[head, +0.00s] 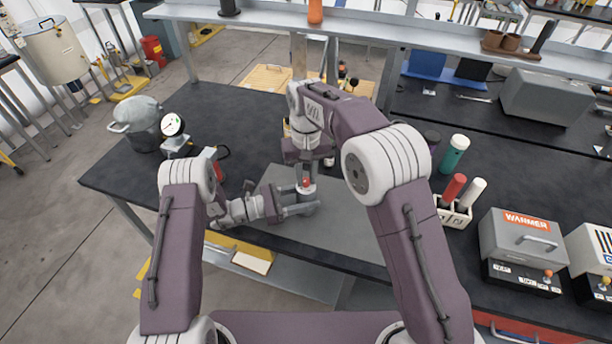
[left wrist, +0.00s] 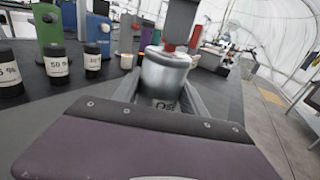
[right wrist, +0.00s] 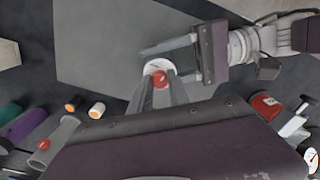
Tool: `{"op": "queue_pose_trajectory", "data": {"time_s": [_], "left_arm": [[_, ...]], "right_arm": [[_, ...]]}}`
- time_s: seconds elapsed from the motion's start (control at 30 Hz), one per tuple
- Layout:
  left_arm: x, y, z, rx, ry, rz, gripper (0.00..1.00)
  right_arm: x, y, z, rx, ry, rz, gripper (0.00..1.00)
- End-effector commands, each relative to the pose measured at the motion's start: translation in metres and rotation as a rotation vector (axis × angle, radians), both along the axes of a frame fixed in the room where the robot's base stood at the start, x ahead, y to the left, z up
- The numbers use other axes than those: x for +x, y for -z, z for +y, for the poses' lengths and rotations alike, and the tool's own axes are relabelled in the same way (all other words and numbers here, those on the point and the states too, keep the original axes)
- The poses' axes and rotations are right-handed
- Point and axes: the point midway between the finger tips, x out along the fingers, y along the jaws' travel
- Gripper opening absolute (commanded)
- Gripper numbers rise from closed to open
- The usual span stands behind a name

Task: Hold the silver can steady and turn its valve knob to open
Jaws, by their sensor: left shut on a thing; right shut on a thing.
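The silver can (head: 307,196) stands upright on the grey mat near the front edge of the black bench. My left gripper (head: 298,201) is shut around its body from the left, a finger on each side; the can (left wrist: 165,78) shows between those fingers in the left wrist view. A red valve knob (head: 306,182) sits on top of the can. My right gripper (right wrist: 161,84) comes down from above and is shut on the knob (right wrist: 160,79). The fingers hide part of the knob, and its turned angle cannot be told.
The grey mat (head: 340,230) is mostly bare. A metal pot (head: 138,122) and a dial gauge (head: 172,125) stand at the left. A green bottle (head: 454,153), a holder with red and white tubes (head: 454,212) and a warmer (head: 522,240) stand at the right. A shelf runs above the back.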

Motion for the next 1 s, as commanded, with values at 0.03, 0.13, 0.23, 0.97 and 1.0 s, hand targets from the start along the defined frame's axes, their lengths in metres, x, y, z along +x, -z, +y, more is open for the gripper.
{"op": "queue_pose_trajectory", "data": {"time_s": [0.03, 0.13, 0.23, 0.97, 1.0], "left_arm": [[0.0003, -0.0002, 0.0004, 0.000, -0.001, 0.000, 0.00], [0.0004, -0.0002, 0.0004, 0.000, -0.001, 0.000, 0.00], [0.0004, -0.0001, 0.0004, 0.000, -0.002, 0.000, 0.00], [0.0004, 0.0001, 0.0005, 0.000, -0.002, 0.001, 0.00], [0.0003, 0.0001, 0.0006, 0.000, -0.002, 0.001, 0.00]], "right_arm": [[0.0001, -0.0006, -0.0006, -0.001, -0.041, 0.000, 0.00], [0.0001, -0.0007, -0.0006, -0.001, -0.136, 0.000, 0.00], [0.0002, -0.0007, -0.0007, -0.001, -0.231, 0.000, 0.00], [0.0004, -0.0009, -0.0009, -0.001, -0.860, -0.001, 0.00], [0.0004, -0.0009, -0.0009, -0.001, -0.883, -0.001, 0.00]]}}
